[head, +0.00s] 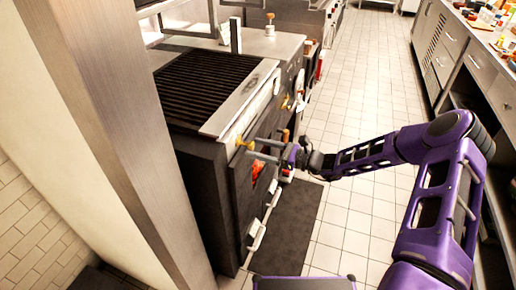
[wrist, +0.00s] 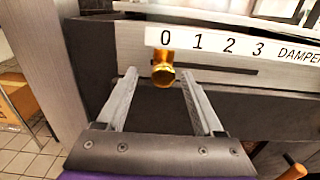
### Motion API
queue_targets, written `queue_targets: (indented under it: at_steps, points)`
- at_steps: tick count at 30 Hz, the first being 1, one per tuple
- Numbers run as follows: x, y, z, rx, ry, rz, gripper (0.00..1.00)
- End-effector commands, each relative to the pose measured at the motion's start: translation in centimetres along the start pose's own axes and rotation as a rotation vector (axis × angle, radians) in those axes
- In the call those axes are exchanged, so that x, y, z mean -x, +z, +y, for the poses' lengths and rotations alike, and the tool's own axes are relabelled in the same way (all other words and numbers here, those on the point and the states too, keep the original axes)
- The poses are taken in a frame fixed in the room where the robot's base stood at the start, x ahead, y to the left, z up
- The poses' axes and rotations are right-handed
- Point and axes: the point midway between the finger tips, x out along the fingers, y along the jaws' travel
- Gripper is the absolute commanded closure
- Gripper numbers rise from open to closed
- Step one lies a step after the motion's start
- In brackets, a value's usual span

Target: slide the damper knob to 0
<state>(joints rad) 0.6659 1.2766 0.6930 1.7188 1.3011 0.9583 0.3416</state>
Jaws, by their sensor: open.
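The brass damper knob (wrist: 163,72) sits at the left end of a dark horizontal slot, directly below the 0 on the white damper scale (wrist: 225,45). The scale reads 0, 1, 2, 3 from left to right. In the head view, the knob (head: 241,142) shows as a small yellow shape on the grill's front. My gripper (wrist: 158,82) is open and empty, one finger on each side of the knob in the picture. The knob appears just beyond or between the fingertips; contact is not clear. In the head view my gripper (head: 252,147) points at the grill front.
The dark grill (head: 212,90) stands left of the aisle. A steel post (head: 110,130) rises near the grill's left end. A dark mat (head: 285,230) lies on the tiled floor. Handles and an orange-red item (head: 257,172) are below my gripper. A counter (head: 480,60) stands at right.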

Motion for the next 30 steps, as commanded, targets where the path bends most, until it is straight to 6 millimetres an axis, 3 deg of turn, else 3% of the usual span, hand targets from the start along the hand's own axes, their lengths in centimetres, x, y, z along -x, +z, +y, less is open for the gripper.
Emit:
queue_targets:
  at_steps: [5,18,24,30]
  points:
    - [3.0,0.0,-0.1,0.000,-0.005,0.002,0.31]
    - [13.5,0.0,0.0,0.000,-0.003,0.002,0.31]
    - [16.2,-0.1,0.1,-0.001,0.000,0.001,0.31]
    - [17.0,-0.1,0.1,-0.001,0.002,0.000,0.31]
